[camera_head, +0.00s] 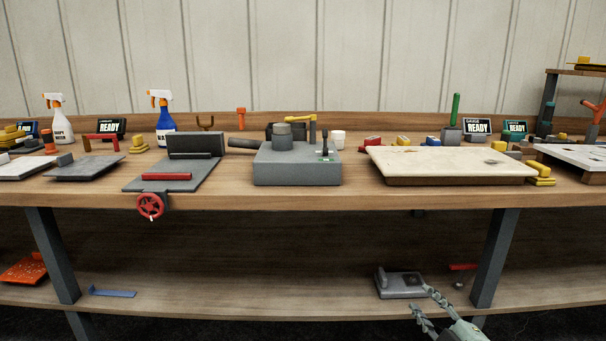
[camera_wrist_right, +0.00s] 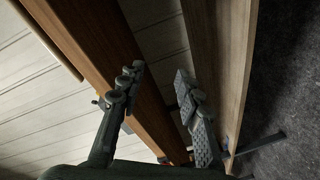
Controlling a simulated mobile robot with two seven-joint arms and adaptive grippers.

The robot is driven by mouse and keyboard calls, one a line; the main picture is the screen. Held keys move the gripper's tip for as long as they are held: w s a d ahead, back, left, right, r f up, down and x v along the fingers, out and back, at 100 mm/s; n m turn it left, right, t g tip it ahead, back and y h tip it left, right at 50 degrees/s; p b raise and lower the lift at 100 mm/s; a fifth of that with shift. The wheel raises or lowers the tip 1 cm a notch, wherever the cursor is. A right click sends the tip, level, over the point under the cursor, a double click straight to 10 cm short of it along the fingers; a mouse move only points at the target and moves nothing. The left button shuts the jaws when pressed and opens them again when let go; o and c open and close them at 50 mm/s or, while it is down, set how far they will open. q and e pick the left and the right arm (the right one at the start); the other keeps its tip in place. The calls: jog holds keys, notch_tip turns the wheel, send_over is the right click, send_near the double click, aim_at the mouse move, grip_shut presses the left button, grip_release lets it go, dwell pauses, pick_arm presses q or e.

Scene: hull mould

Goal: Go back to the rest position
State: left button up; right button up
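My right gripper (camera_head: 431,308) shows at the bottom right of the head view, in front of the bench's lower shelf. Its two fingers are spread apart with nothing between them. In the right wrist view the gripper (camera_wrist_right: 157,88) is also open and empty, with wooden board edges and pale panelling behind it. My left gripper is not in the head view.
The long wooden workbench (camera_head: 330,200) spans the view. It carries a grey block fixture (camera_head: 297,168), a vise with a red wheel (camera_head: 150,206) and a pale slab (camera_head: 450,163). A grey fixture (camera_head: 400,286) sits on the lower shelf (camera_head: 250,303), just behind my right gripper.

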jog(key=s+d+f+m+g+h, duration=0.15)
jog(key=s+f+m+g, duration=0.25)
jog(key=s+f, duration=0.5)
jog(key=s+d+f+m+g+h, duration=0.1)
jog(key=s+f+m+g+h, duration=0.4)
jog(key=f, duration=0.9)
jog(key=s+a+f+m+g, duration=0.1)
jog(key=s+f, duration=0.2)
jog(key=s, duration=0.4)
jog(key=s+f+m+g+y, duration=0.1)
jog(key=s+f+g, duration=0.1)
jog(key=s+f, duration=0.2)
jog(key=s+a+f+m+g+y, duration=0.1)
jog(key=s+f, duration=0.3)
jog(key=s, duration=0.6)
jog(key=shift+s+a+f+g, duration=0.2)
jog(key=shift+a+g, duration=0.15)
jog(key=shift+g, duration=0.15)
